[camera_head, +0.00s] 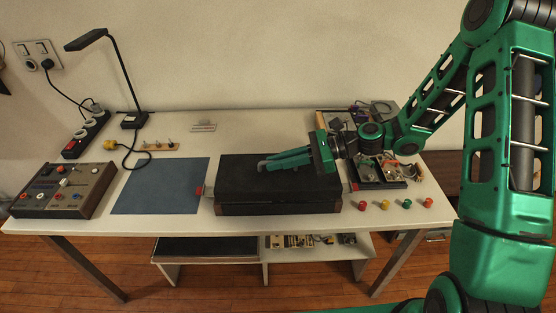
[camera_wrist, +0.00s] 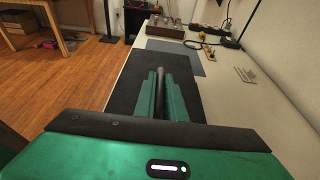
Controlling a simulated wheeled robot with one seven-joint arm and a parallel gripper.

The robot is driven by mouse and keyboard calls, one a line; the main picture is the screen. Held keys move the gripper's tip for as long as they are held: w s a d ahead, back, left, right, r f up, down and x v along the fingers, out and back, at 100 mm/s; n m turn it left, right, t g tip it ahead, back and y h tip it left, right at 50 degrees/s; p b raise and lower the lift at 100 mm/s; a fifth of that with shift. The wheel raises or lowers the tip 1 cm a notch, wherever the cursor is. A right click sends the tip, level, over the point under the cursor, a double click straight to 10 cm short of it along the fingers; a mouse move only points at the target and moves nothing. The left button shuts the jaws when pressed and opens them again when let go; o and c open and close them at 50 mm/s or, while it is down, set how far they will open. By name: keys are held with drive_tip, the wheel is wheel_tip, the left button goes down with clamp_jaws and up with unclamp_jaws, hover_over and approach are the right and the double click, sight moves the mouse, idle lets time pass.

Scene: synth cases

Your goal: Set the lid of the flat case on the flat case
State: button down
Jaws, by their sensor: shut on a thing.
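The flat case (camera_head: 280,210) is a low, dark box at the front middle of the table. Its black lid (camera_head: 240,188) lies over it, roughly lined up, and covers its inside; the lid also shows in the wrist view (camera_wrist: 125,88). My gripper (camera_head: 264,164) is over the lid, its green fingers pointing left. In the wrist view my gripper (camera_wrist: 164,72) is shut on a dark bar, which looks like the lid's handle. I cannot tell whether the lid touches the case all round or sits slightly above it.
A blue mat (camera_head: 162,186) and a control box (camera_head: 66,191) lie to the left. A desk lamp (camera_head: 134,120) stands behind. A tray of parts (camera_head: 381,172) and several coloured knobs (camera_head: 385,205) are close on the right. The table behind the case is mostly clear.

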drive_tip(key=shift+f, duration=0.7)
drive_tip(key=c, duration=1.7)
unclamp_jaws()
drive_tip(key=shift+c, duration=0.2)
drive_tip(key=shift+f, duration=0.1)
drive_tip(key=shift+d, duration=0.1)
drive_tip(key=v, duration=1)
drive_tip(key=shift+w+d, duration=0.1)
drive_tip(key=shift+d, duration=0.2)
